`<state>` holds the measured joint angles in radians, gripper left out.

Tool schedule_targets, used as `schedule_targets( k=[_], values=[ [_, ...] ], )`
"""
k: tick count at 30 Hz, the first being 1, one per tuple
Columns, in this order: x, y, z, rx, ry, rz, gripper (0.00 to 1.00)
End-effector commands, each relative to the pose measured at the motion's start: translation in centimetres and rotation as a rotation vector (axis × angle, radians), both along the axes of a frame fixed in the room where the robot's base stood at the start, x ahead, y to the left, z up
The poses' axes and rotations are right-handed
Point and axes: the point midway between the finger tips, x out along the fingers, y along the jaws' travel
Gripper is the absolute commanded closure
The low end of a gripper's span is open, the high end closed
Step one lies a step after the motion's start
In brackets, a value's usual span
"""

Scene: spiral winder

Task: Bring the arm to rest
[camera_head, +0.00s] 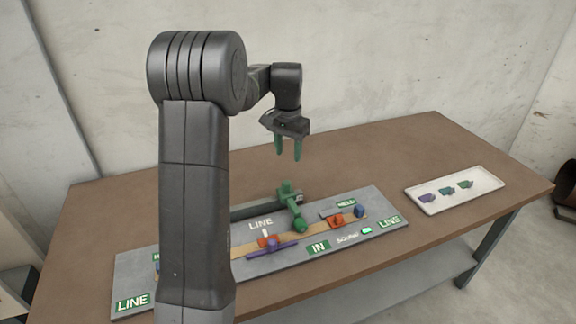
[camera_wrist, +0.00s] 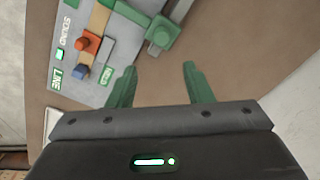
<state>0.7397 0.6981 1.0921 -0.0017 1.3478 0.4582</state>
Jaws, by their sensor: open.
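My gripper (camera_head: 288,148) hangs in the air above the back part of the table, its green fingers pointing down. In the wrist view the fingers (camera_wrist: 160,85) are spread apart with nothing between them. The spiral winder board (camera_head: 190,265) lies below on the table, a grey plate with LINE and IN labels. A green crank-like piece (camera_head: 292,205) stands on it, below my gripper and apart from it. The board also shows at the upper left of the wrist view (camera_wrist: 72,45). My arm hides part of the board's left side in the head view.
A white tray (camera_head: 430,207) with several small coloured pieces lies at the right of the brown table (camera_head: 400,150). Orange, blue and purple parts sit on the board. A concrete wall (camera_head: 400,50) stands behind the table. The table between board and wall is clear.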

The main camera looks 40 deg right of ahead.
Motion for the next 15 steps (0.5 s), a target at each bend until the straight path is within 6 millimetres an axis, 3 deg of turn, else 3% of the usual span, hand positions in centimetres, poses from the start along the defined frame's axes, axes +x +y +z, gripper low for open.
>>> schedule_targets(
  k=[6,15],
  values=[
    [-0.02,-0.01,1.39,0.0,0.0,0.0,0.54],
    [-0.03,0.0,1.4,0.001,0.001,0.0,0.54]
  ],
)
